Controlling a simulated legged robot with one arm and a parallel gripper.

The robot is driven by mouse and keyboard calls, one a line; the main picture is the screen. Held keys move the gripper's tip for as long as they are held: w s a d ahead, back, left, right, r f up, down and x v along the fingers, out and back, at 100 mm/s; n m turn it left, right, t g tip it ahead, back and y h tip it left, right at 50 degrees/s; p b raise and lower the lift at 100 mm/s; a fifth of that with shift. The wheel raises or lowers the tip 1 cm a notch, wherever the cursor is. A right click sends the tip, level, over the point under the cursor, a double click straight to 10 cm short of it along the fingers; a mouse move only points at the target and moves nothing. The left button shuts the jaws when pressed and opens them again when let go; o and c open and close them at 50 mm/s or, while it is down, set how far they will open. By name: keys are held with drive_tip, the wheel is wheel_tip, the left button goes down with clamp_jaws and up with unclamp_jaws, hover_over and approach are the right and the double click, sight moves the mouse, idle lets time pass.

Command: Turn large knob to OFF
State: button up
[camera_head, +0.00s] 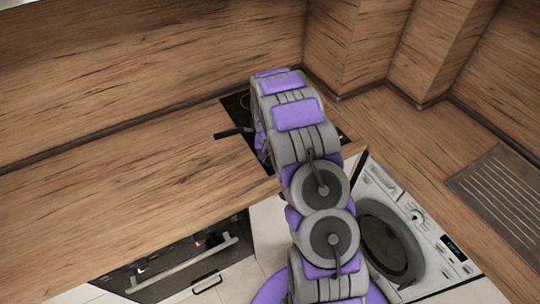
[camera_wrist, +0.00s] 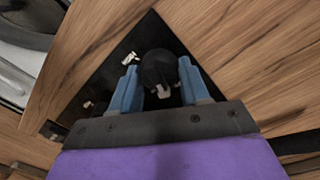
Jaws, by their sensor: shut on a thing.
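In the wrist view, a round black knob (camera_wrist: 158,66) with a pale mark on its near side sits between the two blue fingers of my gripper (camera_wrist: 159,63). The fingers are shut on it, one at its left and one at its right. It is over a black glossy hob panel (camera_wrist: 112,72) with small pale markings. In the head view the hob (camera_head: 232,108) shows only in part. My arm hides the knob and my gripper there. I cannot read which setting the knob points to.
A dark handle-like bar (camera_head: 234,133) sticks out left of my arm over the hob. A washing machine (camera_head: 440,232) stands at the right, below the counter. The wooden counter (camera_head: 110,190) is clear on the left. A grooved drainer (camera_head: 505,190) lies at the far right.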

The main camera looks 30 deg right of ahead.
sight(268, 159)
drive_tip(key=shift+w+r+n+p, duration=0.15)
drive_tip(key=shift+n+p, duration=0.45)
drive_tip(key=shift+n, duration=1.4)
drive_tip(key=o, duration=0.9)
drive_tip(key=shift+w, duration=0.1)
drive_tip(key=shift+c, duration=0.2)
drive_tip(key=shift+o, duration=1)
wheel_tip(268, 159, up, 17)
drive_tip(key=shift+a+p, duration=0.4)
drive_tip(key=shift+a, duration=0.05)
